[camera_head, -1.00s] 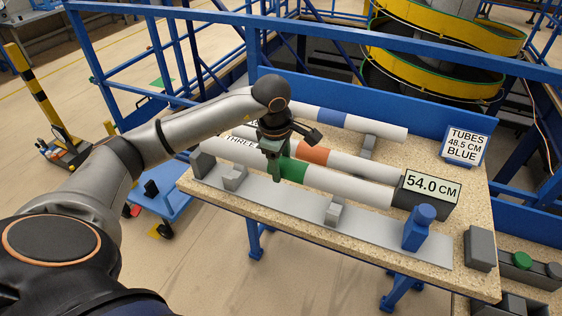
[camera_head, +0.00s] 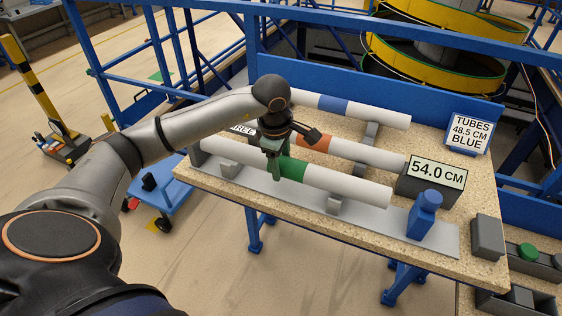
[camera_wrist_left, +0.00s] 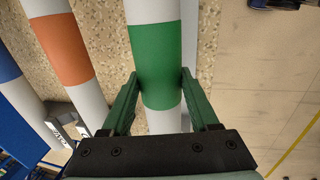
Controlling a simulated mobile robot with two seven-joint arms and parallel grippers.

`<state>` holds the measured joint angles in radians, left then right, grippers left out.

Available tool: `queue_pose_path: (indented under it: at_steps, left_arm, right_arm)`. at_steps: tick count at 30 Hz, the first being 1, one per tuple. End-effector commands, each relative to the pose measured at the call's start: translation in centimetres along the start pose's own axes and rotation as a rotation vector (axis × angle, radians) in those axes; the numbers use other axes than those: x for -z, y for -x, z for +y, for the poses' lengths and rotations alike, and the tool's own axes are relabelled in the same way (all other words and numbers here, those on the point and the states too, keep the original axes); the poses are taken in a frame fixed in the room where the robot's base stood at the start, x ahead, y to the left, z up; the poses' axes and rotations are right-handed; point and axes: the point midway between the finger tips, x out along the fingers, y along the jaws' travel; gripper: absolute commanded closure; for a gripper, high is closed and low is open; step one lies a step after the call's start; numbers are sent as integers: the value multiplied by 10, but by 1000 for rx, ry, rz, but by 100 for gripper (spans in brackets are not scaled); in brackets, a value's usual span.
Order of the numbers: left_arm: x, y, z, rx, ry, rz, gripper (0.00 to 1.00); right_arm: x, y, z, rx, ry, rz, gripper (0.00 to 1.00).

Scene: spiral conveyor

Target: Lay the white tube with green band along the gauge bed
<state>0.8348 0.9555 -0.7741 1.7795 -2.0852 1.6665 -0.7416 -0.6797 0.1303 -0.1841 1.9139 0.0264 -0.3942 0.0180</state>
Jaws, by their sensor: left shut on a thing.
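The white tube with green band (camera_head: 340,180) runs lengthwise over the gauge bed (camera_head: 300,204), a long grey strip with small grey supports. My left gripper (camera_head: 277,170) is shut on the tube at its green band. In the wrist view the band (camera_wrist_left: 158,55) sits between the two green fingers of my left gripper (camera_wrist_left: 159,78). A blue block (camera_head: 424,213) stands on the bed, beyond the tube's right end. My right gripper is not in view.
Behind lie a tube with orange band (camera_head: 370,153) and one with blue band (camera_head: 375,114). A display reading 54.0 CM (camera_head: 437,174) stands close to the tube's right end. A sign for 48.5 cm blue tubes (camera_head: 468,134) stands at the back right. A grey block (camera_head: 487,237) is at right.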

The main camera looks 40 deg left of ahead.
Motion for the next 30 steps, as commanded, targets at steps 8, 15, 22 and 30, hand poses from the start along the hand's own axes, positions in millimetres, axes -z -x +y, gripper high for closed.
queue_pose_path:
  at_steps: [8, 15, 22, 30]
  left_arm:
    - [0, -5, -1, -1, 0, 0, 100]
    - [0, -10, -2, -1, 0, 0, 100]
    - [0, -14, -3, -1, 0, 0, 100]
    - [0, -14, -2, -1, 0, 0, 13]
  right_arm:
    - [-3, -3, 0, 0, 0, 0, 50]
    - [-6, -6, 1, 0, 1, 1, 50]
    - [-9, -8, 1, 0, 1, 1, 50]
    - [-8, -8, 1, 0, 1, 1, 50]
